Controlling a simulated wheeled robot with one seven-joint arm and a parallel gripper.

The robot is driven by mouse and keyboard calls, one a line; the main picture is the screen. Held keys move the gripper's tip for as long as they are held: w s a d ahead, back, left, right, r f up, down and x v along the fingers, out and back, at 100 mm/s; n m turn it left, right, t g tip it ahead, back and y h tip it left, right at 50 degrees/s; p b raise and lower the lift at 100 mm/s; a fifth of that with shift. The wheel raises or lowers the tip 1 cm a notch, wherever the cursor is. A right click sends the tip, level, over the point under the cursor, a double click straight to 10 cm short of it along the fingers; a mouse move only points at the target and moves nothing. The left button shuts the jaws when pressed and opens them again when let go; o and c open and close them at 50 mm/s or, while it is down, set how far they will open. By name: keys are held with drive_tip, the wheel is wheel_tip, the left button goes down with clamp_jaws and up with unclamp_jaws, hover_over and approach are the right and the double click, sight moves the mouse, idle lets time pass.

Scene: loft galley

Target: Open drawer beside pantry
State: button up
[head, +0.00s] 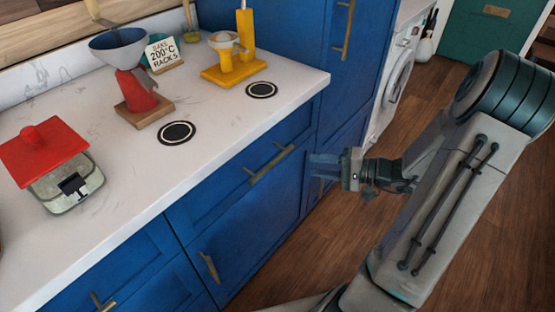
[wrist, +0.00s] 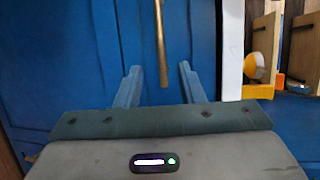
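The drawer beside the pantry is a blue drawer front (head: 236,176) under the counter, with a slanting brass bar handle (head: 270,164). It looks closed. The tall blue pantry (head: 310,40) stands just right of it, with an upright brass handle (head: 346,30). My gripper (head: 322,166) is right of the drawer handle, in front of the cabinet faces. In the wrist view its two fingers (wrist: 158,86) are spread, with nothing held. A brass handle (wrist: 161,45) shows ahead, its end between the fingers in the picture; contact cannot be told.
The white counter (head: 225,112) overhangs the drawers and carries a red-lidded container (head: 45,150), a red-and-blue scale (head: 135,90) and a yellow machine (head: 235,60). A lower cabinet handle (head: 208,267) sits below. Wood floor (head: 310,240) is open to the right.

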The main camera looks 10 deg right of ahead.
sight(276, 163)
drive_tip(key=x, duration=1.3)
drive_tip(key=shift+s+a, duration=0.2)
drive_tip(key=shift+a, duration=0.2)
